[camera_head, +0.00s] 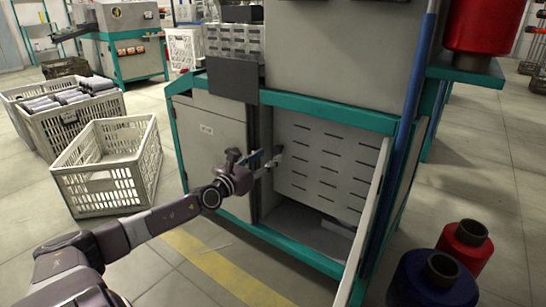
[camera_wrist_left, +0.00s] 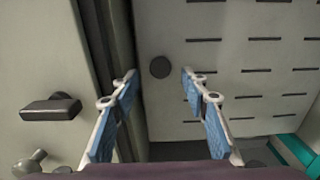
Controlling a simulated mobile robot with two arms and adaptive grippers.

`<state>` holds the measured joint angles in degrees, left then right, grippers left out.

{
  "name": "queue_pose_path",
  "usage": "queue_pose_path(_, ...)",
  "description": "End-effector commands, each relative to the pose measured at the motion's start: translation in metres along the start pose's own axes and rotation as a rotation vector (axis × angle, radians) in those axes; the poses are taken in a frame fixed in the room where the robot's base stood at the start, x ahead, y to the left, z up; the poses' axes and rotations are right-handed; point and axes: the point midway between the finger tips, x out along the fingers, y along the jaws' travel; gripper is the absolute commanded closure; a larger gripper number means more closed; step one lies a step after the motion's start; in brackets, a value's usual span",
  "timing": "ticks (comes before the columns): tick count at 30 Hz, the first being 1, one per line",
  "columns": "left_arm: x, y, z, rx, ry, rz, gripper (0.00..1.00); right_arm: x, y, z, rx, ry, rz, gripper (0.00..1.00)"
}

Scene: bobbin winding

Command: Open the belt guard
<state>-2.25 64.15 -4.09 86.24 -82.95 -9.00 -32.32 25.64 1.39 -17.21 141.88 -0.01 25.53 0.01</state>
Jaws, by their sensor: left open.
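A grey slotted panel (camera_head: 325,165) stands inside the open right-hand bay of the machine; I cannot tell for sure that it is the belt guard. It also fills the right of the left wrist view (camera_wrist_left: 245,55). A dark round knob (camera_wrist_left: 160,67) sits near its left edge. My left gripper (camera_head: 268,160) is open and empty in front of that edge. In the wrist view its blue-padded fingers (camera_wrist_left: 159,76) appear on either side of the knob; whether they touch it is unclear. A pale door (camera_head: 371,215) stands swung out at the bay's right. My right gripper is not in view.
A closed grey door (camera_head: 212,150) lies left of the bay, with a dark handle (camera_wrist_left: 50,107). A white crate (camera_head: 115,185) stands on the left floor. Red (camera_head: 466,245) and blue (camera_head: 430,285) spools stand at lower right. A teal frame (camera_head: 285,245) edges the bay.

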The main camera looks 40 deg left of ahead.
Motion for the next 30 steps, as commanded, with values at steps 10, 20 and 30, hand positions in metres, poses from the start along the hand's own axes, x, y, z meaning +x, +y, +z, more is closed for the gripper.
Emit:
queue_pose_path(10, 0.029, 0.000, 0.000, -0.002, -0.002, 0.000, 0.58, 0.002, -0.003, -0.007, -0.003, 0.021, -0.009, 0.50)
queue_pose_path(20, 0.035, -0.001, 0.000, 0.000, 0.001, -0.002, 0.58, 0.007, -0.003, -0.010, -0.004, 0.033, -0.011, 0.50)
queue_pose_path(30, 0.035, -0.001, 0.000, -0.001, 0.000, -0.002, 0.82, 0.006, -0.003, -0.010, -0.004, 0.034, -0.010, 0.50)
